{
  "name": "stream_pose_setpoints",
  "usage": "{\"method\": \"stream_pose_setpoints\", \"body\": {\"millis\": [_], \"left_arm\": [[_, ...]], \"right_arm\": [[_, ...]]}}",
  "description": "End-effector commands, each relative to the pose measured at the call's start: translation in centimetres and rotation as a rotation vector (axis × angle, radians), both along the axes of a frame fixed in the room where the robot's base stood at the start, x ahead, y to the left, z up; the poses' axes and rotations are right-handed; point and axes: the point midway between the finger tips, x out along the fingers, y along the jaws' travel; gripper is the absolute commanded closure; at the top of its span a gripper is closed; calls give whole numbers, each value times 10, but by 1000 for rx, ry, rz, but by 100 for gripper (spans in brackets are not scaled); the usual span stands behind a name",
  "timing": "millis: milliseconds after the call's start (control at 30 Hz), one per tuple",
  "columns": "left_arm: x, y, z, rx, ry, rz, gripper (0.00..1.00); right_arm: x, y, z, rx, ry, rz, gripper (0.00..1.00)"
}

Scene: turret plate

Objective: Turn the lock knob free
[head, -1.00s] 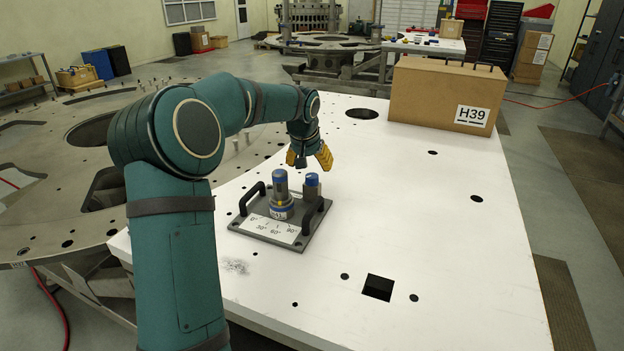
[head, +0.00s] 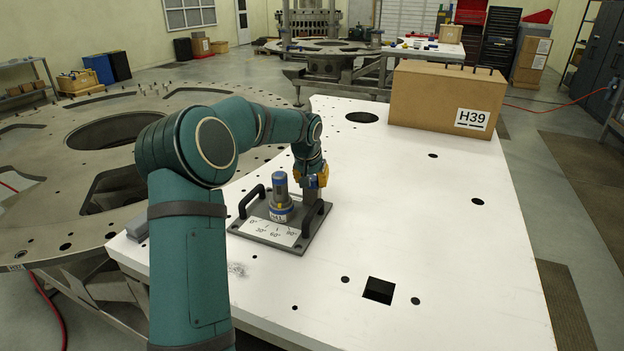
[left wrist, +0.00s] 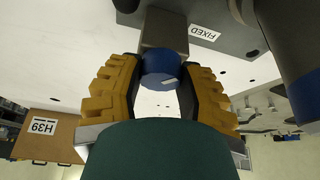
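A grey plate (head: 294,247) with an angle scale lies on the white table. On its right side stands the lock knob, a small post with a blue round top that shows in the left wrist view (left wrist: 160,70) with a white mark on it. My left gripper (head: 311,182) points down over this post and largely hides its top in the head view. In the left wrist view its yellow-backed fingers (left wrist: 161,78) lie on both sides of the blue top and appear to touch it. My right gripper is out of view.
A taller blue-topped cylinder (head: 280,187) stands left of the post. Two dark handles (head: 251,201) (head: 314,218) rise at the plate's sides, one close to the post. A cardboard box marked H39 (head: 430,100) stands at the table's back. The table's right side (head: 450,240) is clear.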

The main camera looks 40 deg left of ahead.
Motion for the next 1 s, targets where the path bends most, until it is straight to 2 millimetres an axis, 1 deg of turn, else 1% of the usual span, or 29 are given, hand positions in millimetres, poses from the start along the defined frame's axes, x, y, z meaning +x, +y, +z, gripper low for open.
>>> {"method": "stream_pose_setpoints", "body": {"millis": [267, 467, 667, 1000], "left_arm": [[0, 0, 0, 1, -1, 4, 99], [1, -1, -1, 0, -1, 55, 99], [1, -1, -1, 2, 0, 178, 99], [1, -1, -1, 2, 1, 442, 99]], "right_arm": [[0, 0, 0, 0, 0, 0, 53], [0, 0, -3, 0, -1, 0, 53], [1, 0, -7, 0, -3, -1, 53], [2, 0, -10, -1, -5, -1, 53]]}}
